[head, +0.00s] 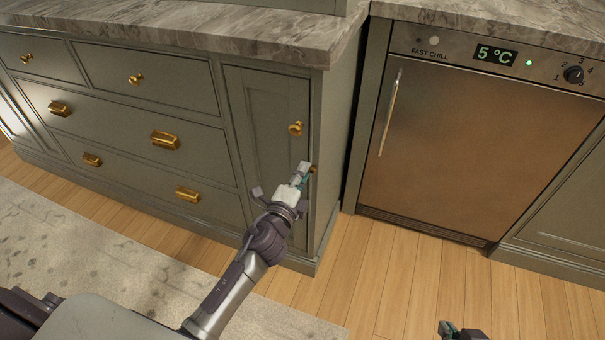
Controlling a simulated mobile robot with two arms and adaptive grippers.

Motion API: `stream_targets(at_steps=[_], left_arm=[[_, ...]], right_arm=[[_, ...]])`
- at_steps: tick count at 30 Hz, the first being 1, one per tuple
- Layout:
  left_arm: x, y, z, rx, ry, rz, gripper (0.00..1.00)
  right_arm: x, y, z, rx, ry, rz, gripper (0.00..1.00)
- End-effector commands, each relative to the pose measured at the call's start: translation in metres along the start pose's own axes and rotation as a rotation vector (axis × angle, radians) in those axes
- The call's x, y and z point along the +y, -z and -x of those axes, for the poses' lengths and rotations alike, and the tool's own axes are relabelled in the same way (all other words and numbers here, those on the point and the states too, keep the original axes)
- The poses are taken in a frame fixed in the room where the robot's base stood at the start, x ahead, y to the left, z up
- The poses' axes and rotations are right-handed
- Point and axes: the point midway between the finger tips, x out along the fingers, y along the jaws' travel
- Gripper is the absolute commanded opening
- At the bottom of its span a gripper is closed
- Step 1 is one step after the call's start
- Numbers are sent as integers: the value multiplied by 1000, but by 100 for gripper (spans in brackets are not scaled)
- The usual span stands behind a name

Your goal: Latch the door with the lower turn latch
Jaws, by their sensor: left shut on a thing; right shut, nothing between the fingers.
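The narrow green cabinet door (262,110) stands at the right end of the cabinet and looks flush with its frame. A brass knob (295,128) sits on its upper right. My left gripper (307,171) is at the door's right edge, below the knob, with its fingers shut on the lower turn latch (314,169). Only a small brass bit of the latch shows beside the fingertips, so its angle cannot be told. My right gripper (458,330) is at the bottom edge of the view, partly cut off, shut and empty, away from the cabinet.
Drawers with brass pulls (165,140) fill the cabinet to the left under a marble counter (200,25). A fast-chill appliance (480,130) with a long handle (390,112) stands to the right. The wooden floor (400,270) in front is clear; a rug (90,250) lies left.

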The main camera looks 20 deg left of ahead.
Motion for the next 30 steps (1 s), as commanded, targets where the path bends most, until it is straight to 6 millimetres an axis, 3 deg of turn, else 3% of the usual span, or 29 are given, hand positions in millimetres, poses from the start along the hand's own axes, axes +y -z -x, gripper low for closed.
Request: stream_targets(at_steps=[17, 18, 22, 30], left_arm=[[2, 0, 0, -1, -3, 38, 0], [2, 0, 0, -1, -4, 38, 18], [2, 0, 0, -1, -3, 37, 40], [1, 0, 0, 0, -1, 35, 42]], right_arm=[[-1, 5, -1, 24, 2, 1, 0], [-1, 5, -1, 24, 2, 1, 0], [-1, 5, -1, 24, 2, 1, 0], [-1, 5, -1, 24, 1, 0, 0]])
